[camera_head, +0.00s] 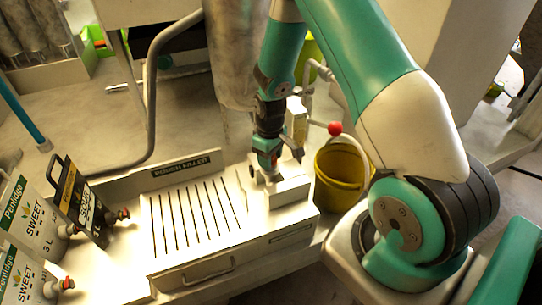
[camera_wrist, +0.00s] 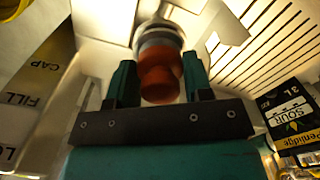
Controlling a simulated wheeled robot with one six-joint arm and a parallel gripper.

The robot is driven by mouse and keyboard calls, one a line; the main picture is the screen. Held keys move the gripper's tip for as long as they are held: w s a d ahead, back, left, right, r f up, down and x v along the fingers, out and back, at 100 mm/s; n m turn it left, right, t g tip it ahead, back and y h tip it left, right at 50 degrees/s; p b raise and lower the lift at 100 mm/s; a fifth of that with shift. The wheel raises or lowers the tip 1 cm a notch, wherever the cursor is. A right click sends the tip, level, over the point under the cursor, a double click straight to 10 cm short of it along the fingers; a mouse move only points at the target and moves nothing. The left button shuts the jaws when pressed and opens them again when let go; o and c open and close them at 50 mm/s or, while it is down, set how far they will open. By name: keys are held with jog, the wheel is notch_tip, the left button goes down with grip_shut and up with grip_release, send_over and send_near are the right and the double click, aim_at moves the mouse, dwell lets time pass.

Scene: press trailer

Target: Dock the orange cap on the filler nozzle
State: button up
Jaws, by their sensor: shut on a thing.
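My gripper (camera_wrist: 160,82) is shut on the orange cap (camera_wrist: 160,84), which sits between the two teal fingers in the wrist view. A grey and pale round part (camera_wrist: 158,36), which looks like the filler nozzle, lies directly beyond the cap and roughly in line with it. I cannot tell whether the cap touches it or is seated. In the head view my gripper (camera_head: 268,166) points down at the white block (camera_head: 287,191) at the right end of the slotted tray. The arm and fingers hide most of the cap and nozzle there.
The slotted tray (camera_head: 158,255) lies left of my gripper. Juice boxes (camera_head: 28,218) with red taps stand at its left. A yellow bucket (camera_head: 339,180) and a red ball knob (camera_head: 335,128) are close on the right. A steel cylinder (camera_head: 234,60) rises behind the arm.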

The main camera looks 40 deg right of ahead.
jog(key=shift+f, duration=0.35)
jog(key=o, duration=0.7)
notch_tip(320, 180, up, 11)
jog(key=p, duration=0.8)
jog(key=shift+r, duration=0.1)
